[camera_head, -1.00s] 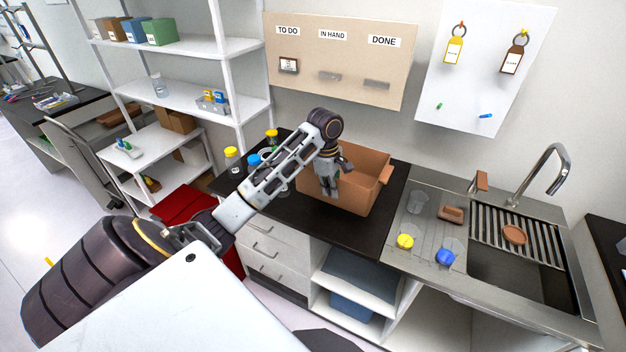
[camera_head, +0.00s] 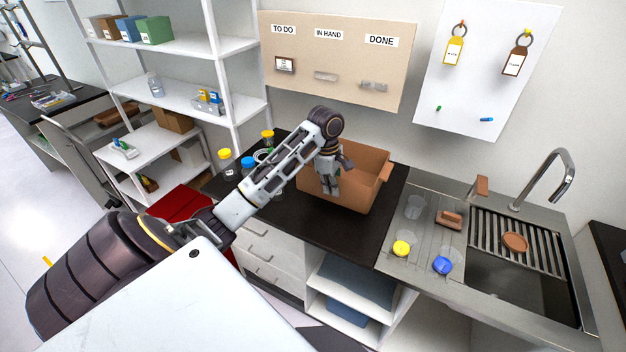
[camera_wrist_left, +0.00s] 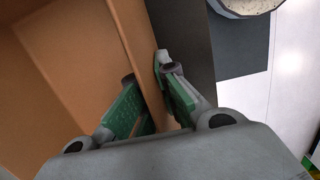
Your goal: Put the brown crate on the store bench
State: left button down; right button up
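The brown crate (camera_head: 372,165) stands open-topped on the black counter (camera_head: 290,215), against the back wall. My left gripper (camera_head: 329,190) reaches down at its near left side. In the left wrist view, the fingers of my left gripper (camera_wrist_left: 152,88) straddle one wall of the brown crate (camera_wrist_left: 75,50), one finger inside and one outside. They look closed on that wall, with its rim between them. My right gripper is not in view. No bench is labelled as the store bench; a dark-topped bench (camera_head: 62,122) stands at the far left.
Bottles with yellow and blue caps (camera_head: 248,163) stand left of the crate. A sink (camera_head: 520,290) with a tall tap lies to the right. White shelving (camera_head: 190,50) stands at the left, with a red bin (camera_head: 170,203) below. Open floor (camera_head: 40,215) shows far left.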

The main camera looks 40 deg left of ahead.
aim_at(331, 201)
pick_arm(q)
jog(key=shift+f+p, duration=0.35)
jog(key=shift+f, duration=2.6)
jog(key=shift+f, duration=2)
jog(key=c, duration=1.6)
grip_release()
jog(key=shift+c, duration=0.2)
notch_tip(331, 201, up, 12)
jog(key=a, duration=0.1)
jog(key=shift+s+a+b, duration=0.15)
jog(key=shift+s+b, duration=0.15)
jog(key=shift+s, duration=0.05)
